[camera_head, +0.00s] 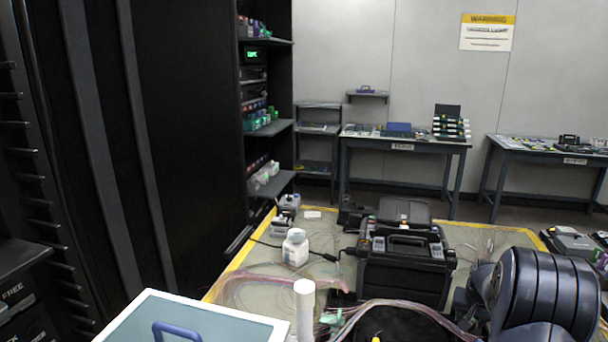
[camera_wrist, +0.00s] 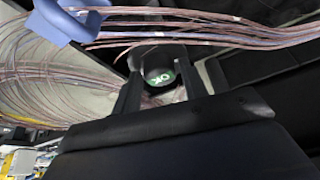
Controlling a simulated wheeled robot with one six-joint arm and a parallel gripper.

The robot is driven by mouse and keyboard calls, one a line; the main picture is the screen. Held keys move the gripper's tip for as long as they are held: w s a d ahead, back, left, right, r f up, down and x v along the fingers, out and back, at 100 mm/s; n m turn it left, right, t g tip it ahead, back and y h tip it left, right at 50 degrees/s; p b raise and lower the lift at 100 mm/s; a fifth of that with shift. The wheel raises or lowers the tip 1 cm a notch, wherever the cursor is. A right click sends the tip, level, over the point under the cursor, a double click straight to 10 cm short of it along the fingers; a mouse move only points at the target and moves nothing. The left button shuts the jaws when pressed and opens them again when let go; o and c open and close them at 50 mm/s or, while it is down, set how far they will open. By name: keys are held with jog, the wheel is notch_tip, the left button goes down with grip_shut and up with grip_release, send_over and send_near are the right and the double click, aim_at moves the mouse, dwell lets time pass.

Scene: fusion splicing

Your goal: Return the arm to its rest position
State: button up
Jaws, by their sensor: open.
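My gripper (camera_wrist: 159,72) is open in the wrist view, with its two dark fingers apart. A round black piece with a green "OK" mark (camera_wrist: 159,77) shows between and beyond the fingers; I see no contact. In the head view my dark ribbed arm (camera_head: 545,292) is bent at the lower right, beside the black splicer (camera_head: 405,272) on the worktable. The gripper itself is not clearly visible there. Pinkish fibre bundles (camera_wrist: 200,28) run across the top of the wrist view, passing a blue clip (camera_wrist: 66,20).
The yellow-edged worktable (camera_head: 232,262) holds a white bottle (camera_head: 295,248), a white upright cylinder (camera_head: 304,310) and loose fibres (camera_head: 262,289). A pale box with a blue handle (camera_head: 178,329) is at lower left. A tall black rack (camera_head: 200,130) stands left. Benches (camera_head: 405,143) line the back wall.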

jog(key=shift+d+n+t+y, duration=0.15)
jog(key=shift+n+y, duration=0.35)
jog(key=shift+n, duration=0.75)
jog(key=shift+d+n+t+y, duration=0.15)
jog(key=shift+n+y, duration=0.35)
jog(key=shift+n, duration=0.75)
jog(key=n, duration=0.2)
jog(key=n+y+p, duration=0.1)
jog(key=n, duration=0.1)
jog(key=shift+r+y, duration=0.1)
jog(key=shift+y, duration=0.2)
jog(key=n+g+y+p, duration=0.1)
jog(key=n+p, duration=0.2)
jog(key=shift+d+r, duration=0.1)
jog(key=shift+d, duration=0.05)
jog(key=n+y+p, duration=0.1)
jog(key=n+p, duration=0.3)
jog(key=shift+g, duration=0.4)
jog(key=n+p, duration=0.2)
jog(key=p, duration=0.1)
jog(key=shift+w+d+g, duration=0.1)
jog(key=shift+w+g, duration=0.05)
jog(key=shift+g, duration=0.15)
jog(key=shift+y, duration=0.3)
jog(key=shift+f+n, duration=0.2)
jog(key=shift+n, duration=0.1)
